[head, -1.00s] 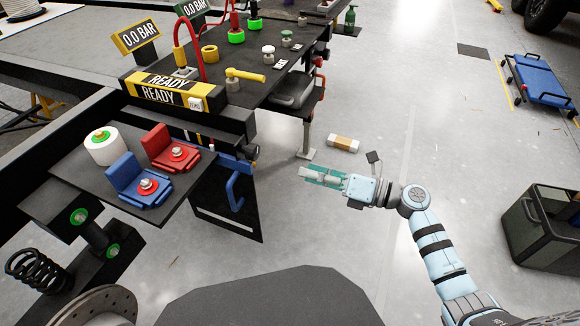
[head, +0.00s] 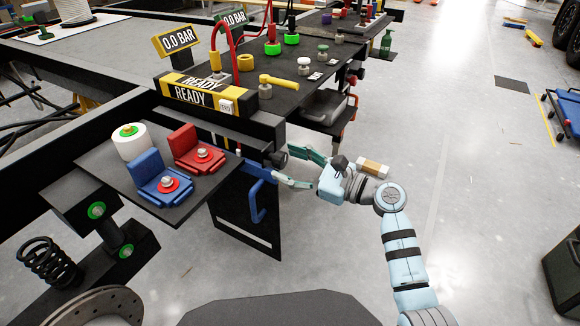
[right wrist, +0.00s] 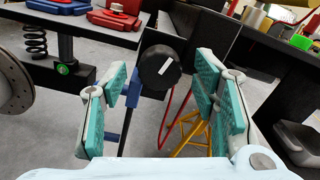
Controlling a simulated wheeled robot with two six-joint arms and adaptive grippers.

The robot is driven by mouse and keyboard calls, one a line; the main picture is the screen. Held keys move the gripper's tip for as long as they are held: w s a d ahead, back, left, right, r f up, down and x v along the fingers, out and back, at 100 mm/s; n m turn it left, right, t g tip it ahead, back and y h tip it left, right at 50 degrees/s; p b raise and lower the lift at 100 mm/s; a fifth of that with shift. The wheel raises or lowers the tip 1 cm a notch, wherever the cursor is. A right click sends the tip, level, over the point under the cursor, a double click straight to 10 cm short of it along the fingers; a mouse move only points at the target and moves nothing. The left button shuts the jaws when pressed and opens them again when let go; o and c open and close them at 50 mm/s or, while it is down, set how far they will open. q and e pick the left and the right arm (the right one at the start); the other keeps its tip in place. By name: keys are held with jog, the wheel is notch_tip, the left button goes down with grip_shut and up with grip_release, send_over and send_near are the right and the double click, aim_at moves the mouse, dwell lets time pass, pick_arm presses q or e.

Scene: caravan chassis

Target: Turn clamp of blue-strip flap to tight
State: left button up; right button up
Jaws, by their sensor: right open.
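A black round knob with a white mark (right wrist: 160,67) faces the right wrist camera. In the head view it shows small and partly covered at the chassis edge (head: 279,158), by a blue bar (head: 258,173); it looks like the clamp knob. A dark flap (head: 232,215) hangs below, with a pale strip near its bottom; I cannot make out a blue strip on it. My right gripper (head: 287,167) is open, its fingers on either side of the knob in the wrist view. I cannot tell whether they touch it. My left gripper is out of view.
A blue hook-shaped handle (head: 258,205) hangs in front of the flap. Left of it, a dark shelf holds a blue chock (head: 150,180), a red chock (head: 190,147) and a white roll (head: 131,142).

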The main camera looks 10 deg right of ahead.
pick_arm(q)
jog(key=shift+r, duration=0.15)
pick_arm(e)
jog(key=shift+w+a, duration=0.1)
jog(key=shift+a, duration=0.05)
jog(key=c, duration=1.2)
jog(key=shift+o, duration=0.2)
